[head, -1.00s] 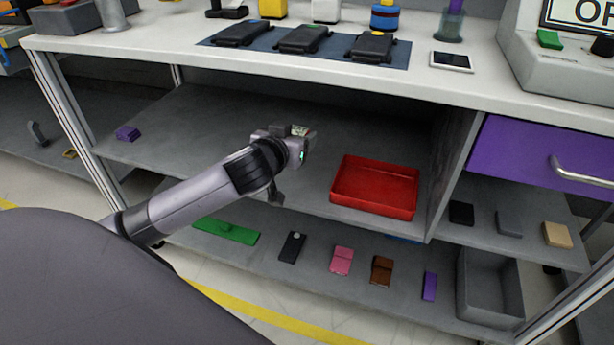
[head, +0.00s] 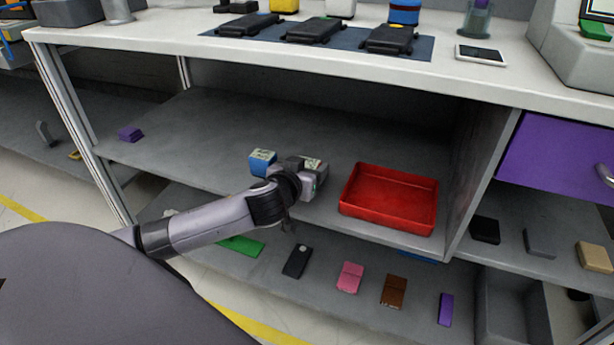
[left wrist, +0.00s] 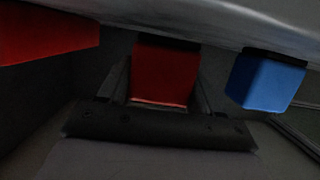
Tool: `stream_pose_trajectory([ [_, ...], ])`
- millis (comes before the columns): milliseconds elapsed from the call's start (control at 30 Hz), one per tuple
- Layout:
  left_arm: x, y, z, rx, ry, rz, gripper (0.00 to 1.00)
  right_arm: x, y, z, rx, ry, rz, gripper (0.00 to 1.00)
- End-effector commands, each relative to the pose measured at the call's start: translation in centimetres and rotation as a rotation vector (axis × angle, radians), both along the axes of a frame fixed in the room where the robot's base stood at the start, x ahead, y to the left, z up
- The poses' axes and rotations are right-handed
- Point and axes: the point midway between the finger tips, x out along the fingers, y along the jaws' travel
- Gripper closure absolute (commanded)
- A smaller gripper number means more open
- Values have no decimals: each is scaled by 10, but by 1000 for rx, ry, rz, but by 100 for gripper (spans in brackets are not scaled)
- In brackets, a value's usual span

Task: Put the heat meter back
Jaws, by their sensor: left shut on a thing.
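My left gripper (head: 302,176) is over the middle shelf, left of the red tray. It is shut on a red block, which the left wrist view shows between the fingers (left wrist: 165,72). In the head view the gripper hides most of this block; a pale labelled top (head: 313,163) shows there. A blue block (head: 262,163) with a similar pale top is just left of the gripper; it also shows in the left wrist view (left wrist: 266,82). No readable marking tells which block is the heat meter. My right gripper is not in view.
The red tray (head: 390,222) looks empty and is near the shelf's front edge. The shelf between is clear. The white worktop (head: 300,50) overhangs it. Below lie phone-like items (head: 297,262). A purple drawer (head: 560,160) is at right.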

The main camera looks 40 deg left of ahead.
Motion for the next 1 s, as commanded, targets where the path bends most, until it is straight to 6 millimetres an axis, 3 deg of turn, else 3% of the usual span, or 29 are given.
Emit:
stream_pose_trajectory([
  [433,0,0,-9,0,-2,-1,77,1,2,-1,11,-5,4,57],
  [467,0,0,-8,1,-1,-1,30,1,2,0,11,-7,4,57],
  [500,0,0,-8,1,-1,-1,17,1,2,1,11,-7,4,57],
  [533,0,0,-8,1,-1,-1,11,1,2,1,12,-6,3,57],
  [900,0,0,-3,2,-2,-2,11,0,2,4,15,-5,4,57],
  [1000,-8,-2,-3,0,2,-1,11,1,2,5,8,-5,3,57],
])
